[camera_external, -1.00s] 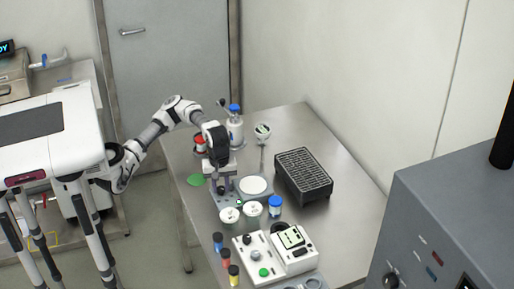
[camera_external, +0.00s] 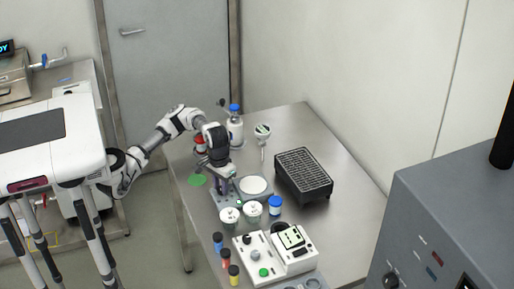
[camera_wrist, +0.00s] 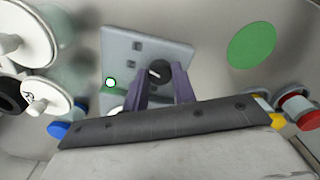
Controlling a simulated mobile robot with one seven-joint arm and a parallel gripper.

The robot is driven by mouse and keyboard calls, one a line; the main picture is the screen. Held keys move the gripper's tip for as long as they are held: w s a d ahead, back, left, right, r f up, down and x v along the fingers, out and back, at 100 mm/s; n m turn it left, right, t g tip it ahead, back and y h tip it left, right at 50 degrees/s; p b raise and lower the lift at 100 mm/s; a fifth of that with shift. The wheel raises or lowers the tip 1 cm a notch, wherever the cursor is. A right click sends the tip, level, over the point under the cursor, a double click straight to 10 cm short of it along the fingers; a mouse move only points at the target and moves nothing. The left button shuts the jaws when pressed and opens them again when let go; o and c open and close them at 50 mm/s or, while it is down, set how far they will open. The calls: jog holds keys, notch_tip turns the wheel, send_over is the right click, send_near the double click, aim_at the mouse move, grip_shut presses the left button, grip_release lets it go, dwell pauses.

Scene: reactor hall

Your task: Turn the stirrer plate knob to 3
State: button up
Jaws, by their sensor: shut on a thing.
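The stirrer plate (camera_external: 238,201) stands on the steel table with a white round top (camera_external: 253,185). In the wrist view its grey panel (camera_wrist: 122,48) shows two small dark squares and a lit green ring (camera_wrist: 110,82). The dark round knob (camera_wrist: 159,70) has a pale pointer line; no numbers can be read around it. My gripper (camera_wrist: 162,82) has its two purple-grey fingers on either side of the knob, shut on it. In the external view my gripper (camera_external: 224,190) hides the knob.
White-lidded jars (camera_external: 230,215) and a blue-capped jar (camera_external: 275,205) stand close in front. A black rack (camera_external: 303,174) is to the right, a blue-capped bottle (camera_external: 235,127) behind. A green disc (camera_external: 197,180) and red-capped jar (camera_external: 200,143) lie left of my gripper.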

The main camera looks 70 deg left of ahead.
jog(key=shift+m, duration=0.6)
jog(key=o, duration=1)
jog(key=shift+r, duration=0.15)
notch_tip(320, 180, up, 14)
jog(key=shift+f+p, duration=0.2)
jog(key=shift+p, duration=0.25)
